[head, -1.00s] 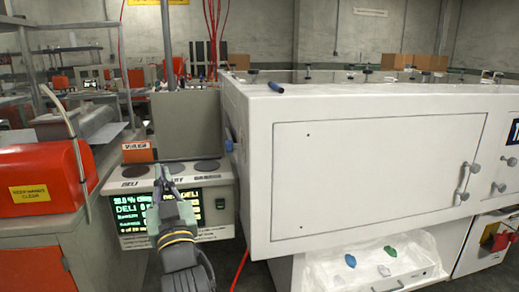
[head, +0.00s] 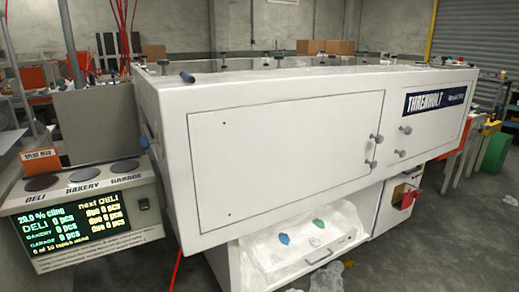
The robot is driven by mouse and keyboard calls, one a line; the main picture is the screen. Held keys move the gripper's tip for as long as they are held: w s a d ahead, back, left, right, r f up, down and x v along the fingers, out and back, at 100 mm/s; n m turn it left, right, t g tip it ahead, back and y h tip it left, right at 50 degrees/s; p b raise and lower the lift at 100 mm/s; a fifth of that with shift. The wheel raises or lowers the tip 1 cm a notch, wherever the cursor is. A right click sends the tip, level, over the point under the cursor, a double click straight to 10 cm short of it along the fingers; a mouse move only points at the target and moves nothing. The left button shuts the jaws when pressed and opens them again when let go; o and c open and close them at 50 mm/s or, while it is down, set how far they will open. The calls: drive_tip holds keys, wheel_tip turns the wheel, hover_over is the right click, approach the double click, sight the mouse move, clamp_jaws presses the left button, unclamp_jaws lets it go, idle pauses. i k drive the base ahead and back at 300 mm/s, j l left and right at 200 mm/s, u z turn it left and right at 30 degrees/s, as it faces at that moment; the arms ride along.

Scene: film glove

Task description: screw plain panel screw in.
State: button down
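A large white machine housing (head: 150,95) fills the middle of the head view. Its front carries a plain rectangular panel (head: 290,150) with no lettering. Two small dark spots sit on the panel's left side, an upper one (head: 224,123) and a lower one (head: 229,214). I cannot tell whether they are screws or empty holes. Two grey knobs (head: 373,150) are at the panel's right edge. A blue-handled object (head: 187,77) lies on the housing's top front edge. My gripper is not in view.
A display console (head: 80,222) with three dark round pads stands at the left. An open white bin (head: 262,262) below the panel holds clear film with blue and green pieces. Grey floor is open at the lower right.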

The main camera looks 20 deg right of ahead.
sight(378, 138)
drive_tip(key=z, duration=1.25)
